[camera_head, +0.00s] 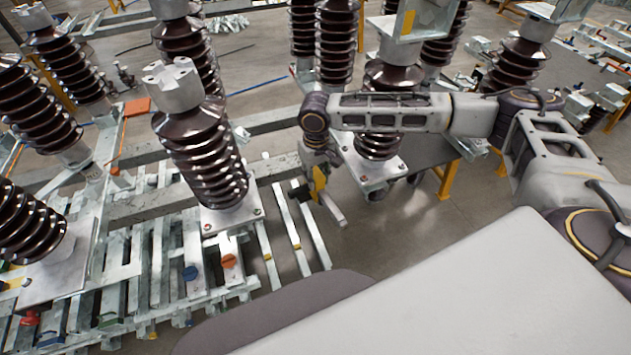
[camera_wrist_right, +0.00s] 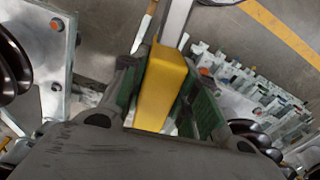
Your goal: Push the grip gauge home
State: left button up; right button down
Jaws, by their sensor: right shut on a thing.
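The grip gauge appears to be the piece with a yellow block-like grip (camera_head: 319,178) and a pale metal bar that points down and to the right in the head view. In the right wrist view its yellow grip (camera_wrist_right: 161,88) sits between the two green-padded fingers, with the bar running away at the top. My right gripper (camera_head: 312,187) is shut on the yellow grip and holds it beside the base plate of a brown insulator. The bar's far end shows clear of the plates in the head view. I cannot tell which seat belongs to the gauge. My left gripper is not in view.
Brown ribbed insulators (camera_head: 204,150) stand on bolted metal plates to the left and behind. A steel base plate (camera_head: 367,172) lies close under my right forearm. Slatted galvanized bars (camera_head: 160,262) lie at lower left. Bare grey floor (camera_head: 425,225) shows right of the gripper.

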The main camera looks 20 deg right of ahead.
jog(key=a+r+n, duration=0.1)
jog(key=r+n, duration=0.7)
jog(key=r, duration=2.1)
jog(key=a+r+n, duration=0.2)
jog(key=r+n, duration=0.6)
jog(key=r, duration=2.1)
jog(key=shift+s+a+r, duration=0.2)
jog(key=shift+a+r, duration=0.05)
jog(key=shift+r, duration=0.05)
